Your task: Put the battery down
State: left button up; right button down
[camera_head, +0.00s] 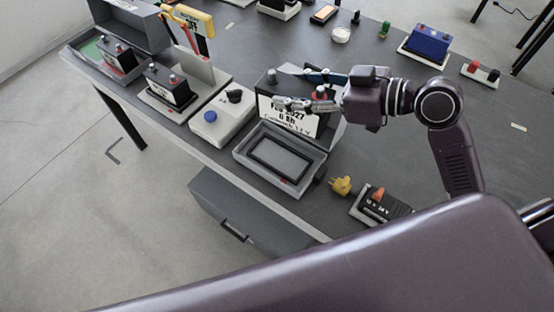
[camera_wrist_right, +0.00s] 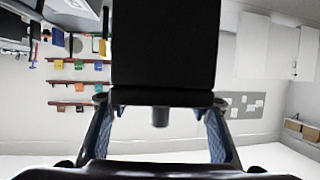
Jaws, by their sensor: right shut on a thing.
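The black battery (camera_head: 296,122) with a large white label and a red terminal is in the middle of the head view. My right gripper (camera_head: 281,87) comes in from the right and is shut on it, one finger on each side of its upper part. In the right wrist view the battery is a dark block (camera_wrist_right: 163,45) at the fingers (camera_wrist_right: 160,130). An open grey tray (camera_head: 237,157) with a black rectangular frame inside lies just in front of the battery. I cannot tell whether the battery touches anything below it. My left gripper is not in view.
A white box with a blue knob (camera_head: 210,117) stands left of the tray. Two smaller batteries (camera_head: 172,91) (camera_head: 117,58) are further left. A yellow plug (camera_head: 341,185) and a switch box (camera_head: 378,205) lie to the right. A blue battery (camera_head: 428,43) stands at the back; the table right of centre is mostly clear.

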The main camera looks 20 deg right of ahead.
aim_at(283, 79)
jog(key=shift+w+a+r+t+b, duration=0.15)
jog(key=shift+w+a+r+b, duration=0.05)
jog(key=shift+w, duration=0.25)
jog(key=shift+w+a+r+t+b, duration=0.15)
jog(key=shift+w+a, duration=0.05)
jog(key=shift+w, duration=0.2)
jog(key=shift+w+a+m+h+b, duration=0.4)
jog(key=shift+w+m+b, duration=0.1)
jog(key=shift+w+b, duration=0.2)
jog(key=shift+w+a+f+t+b, duration=0.2)
jog(key=shift+w+t+b, duration=0.05)
jog(key=shift+t+b, duration=0.1)
jog(key=shift+s+f+b, duration=0.1)
jog(key=shift+f+b, duration=0.25)
jog(key=shift+b, duration=0.1)
jog(key=shift+f+m, duration=0.1)
jog(key=shift+m, duration=0.2)
